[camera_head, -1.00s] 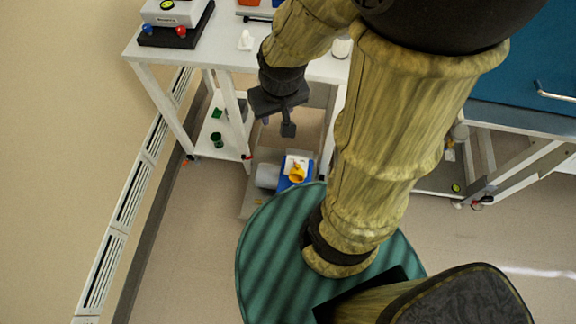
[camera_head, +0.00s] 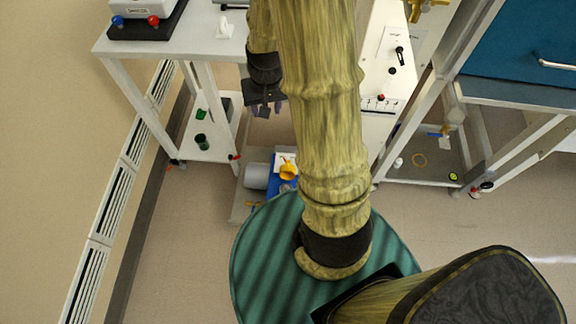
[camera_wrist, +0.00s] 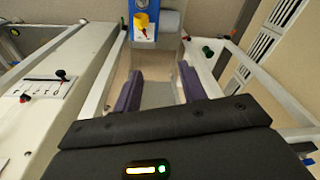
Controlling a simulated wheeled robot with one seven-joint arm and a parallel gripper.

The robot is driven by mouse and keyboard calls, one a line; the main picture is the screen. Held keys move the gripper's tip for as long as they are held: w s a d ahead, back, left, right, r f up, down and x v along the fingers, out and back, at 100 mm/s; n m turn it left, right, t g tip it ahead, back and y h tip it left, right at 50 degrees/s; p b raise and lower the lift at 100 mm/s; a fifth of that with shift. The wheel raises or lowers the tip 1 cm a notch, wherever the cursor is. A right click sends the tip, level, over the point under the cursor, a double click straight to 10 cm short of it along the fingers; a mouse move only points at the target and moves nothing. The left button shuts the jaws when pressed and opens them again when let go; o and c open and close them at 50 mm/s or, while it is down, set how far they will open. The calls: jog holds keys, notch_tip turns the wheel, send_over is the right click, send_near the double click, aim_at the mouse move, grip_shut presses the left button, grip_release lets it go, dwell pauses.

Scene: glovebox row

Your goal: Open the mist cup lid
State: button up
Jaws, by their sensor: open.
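A yellow cup-like part (camera_head: 288,170) sits on a blue and grey unit low on the floor, beyond my round base. It also shows at the top of the wrist view (camera_wrist: 141,20). I cannot tell for sure whether it is the mist cup, nor make out its lid. A grey cylinder (camera_head: 256,176) lies beside it on the left. My gripper (camera_head: 262,106) hangs above and beyond the unit, partly hidden by my arm. In the wrist view my gripper (camera_wrist: 161,90) has its two purple fingers wide apart, with nothing between them.
A white table (camera_head: 180,42) stands at the back left. A dark green cup (camera_head: 201,141) stands on its lower shelf. A white panel with a black knob (camera_head: 399,56) is right of my arm. A wall heater (camera_head: 115,190) runs along the left.

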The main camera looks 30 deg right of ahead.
aim_at(288, 161)
jog(key=w+d+f+m+b, duration=0.1)
jog(key=d+f+b, duration=0.1)
jog(key=f, duration=0.6)
jog(key=w+d+f+m+g+b, duration=0.1)
jog(key=d+f+b, duration=0.2)
jog(key=f, duration=0.6)
jog(key=w+d+f+m+b, duration=0.1)
jog(key=w+d+f+b, duration=0.1)
jog(key=f, duration=0.6)
jog(key=shift+d+f+m+b, duration=0.3)
jog(key=shift+d+m+b, duration=0.1)
jog(key=shift+d+b, duration=0.4)
jog(key=shift+w, duration=0.1)
notch_tip(288, 161, down, 17)
jog(key=shift+f+b, duration=0.2)
jog(key=shift+b, duration=1)
grip_shut()
